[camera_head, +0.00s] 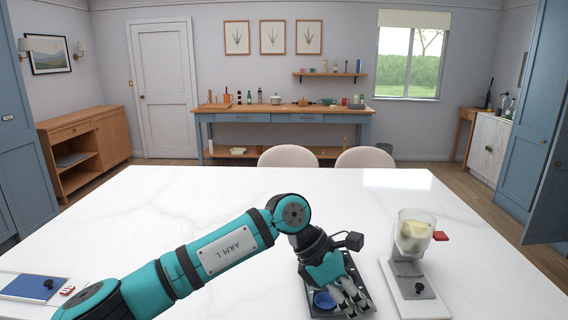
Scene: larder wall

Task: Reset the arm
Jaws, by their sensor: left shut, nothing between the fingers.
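My left arm reaches in from the lower left across the white marble table (180,200). My left gripper (355,304) is shut and empty, pointing down at the front of the table. It is over a dark flat device (352,270) with a round blue part (323,300), and hides much of that device. I cannot tell whether the fingertips touch it. My right gripper does not show.
A white blender-like machine (412,285) with a clear cup (414,230) and a red lever stands close to the right of my left gripper. A blue-topped device (35,287) lies at the left front. Two chairs (288,157) stand behind the table. The table's middle is clear.

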